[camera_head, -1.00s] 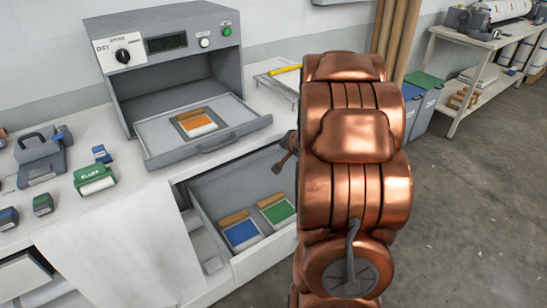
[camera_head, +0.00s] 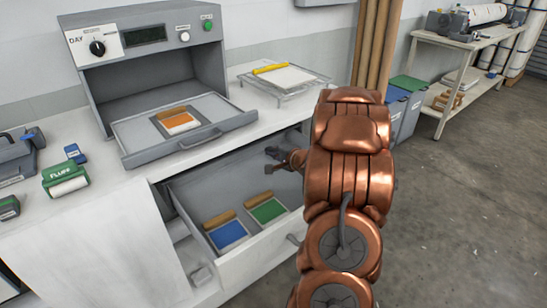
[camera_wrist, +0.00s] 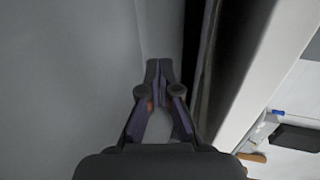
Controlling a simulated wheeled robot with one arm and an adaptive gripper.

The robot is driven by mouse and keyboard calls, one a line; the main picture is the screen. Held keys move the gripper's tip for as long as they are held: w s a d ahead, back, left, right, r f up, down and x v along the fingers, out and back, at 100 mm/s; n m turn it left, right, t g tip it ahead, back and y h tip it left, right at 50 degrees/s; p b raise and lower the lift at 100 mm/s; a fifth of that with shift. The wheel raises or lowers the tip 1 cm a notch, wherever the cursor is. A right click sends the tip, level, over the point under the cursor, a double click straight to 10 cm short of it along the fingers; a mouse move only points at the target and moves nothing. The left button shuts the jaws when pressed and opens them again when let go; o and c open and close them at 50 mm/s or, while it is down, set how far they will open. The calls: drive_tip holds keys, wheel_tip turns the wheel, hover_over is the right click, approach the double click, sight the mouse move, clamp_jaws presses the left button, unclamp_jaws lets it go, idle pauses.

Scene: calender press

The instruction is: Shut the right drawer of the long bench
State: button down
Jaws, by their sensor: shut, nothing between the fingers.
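The open drawer (camera_head: 262,262) sticks out of the right part of the long white bench (camera_head: 110,215), below the grey press. Its pale front has a handle (camera_head: 294,239). Inside lie a blue sample card (camera_head: 227,234) and a green sample card (camera_head: 268,210), each with a tan top. My gripper (camera_head: 271,160) is over the far part of the drawer, near the bench edge; its fingers are small and dark here. In the wrist view my gripper (camera_wrist: 159,68) is shut and empty, beside a plain grey surface and a dark gap. I cannot tell whether it touches anything.
The grey press (camera_head: 150,65) stands on the bench with its own tray (camera_head: 185,140) pulled out, holding an orange and white card. Bins (camera_head: 402,105) and a shelf table (camera_head: 470,60) stand at back right. The right floor is clear.

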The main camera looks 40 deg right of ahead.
sight(255, 142)
drive_tip(key=shift+b+x, duration=2.7)
drive_tip(key=shift+x, duration=0.9)
drive_tip(key=shift+w, duration=0.1)
drive_tip(key=shift+r, duration=0.1)
drive_tip(key=shift+w+r+p, duration=0.4)
drive_tip(key=shift+w+p, duration=0.3)
drive_tip(key=shift+p, duration=0.45)
drive_tip(key=w+p, duration=0.2)
drive_tip(key=shift+d+p, duration=0.15)
drive_tip(key=shift+p, duration=0.25)
drive_tip(key=shift+p+x, duration=0.8)
drive_tip(key=shift+p, duration=0.15)
drive_tip(key=shift+s+f, duration=0.1)
drive_tip(key=shift+f, duration=0.1)
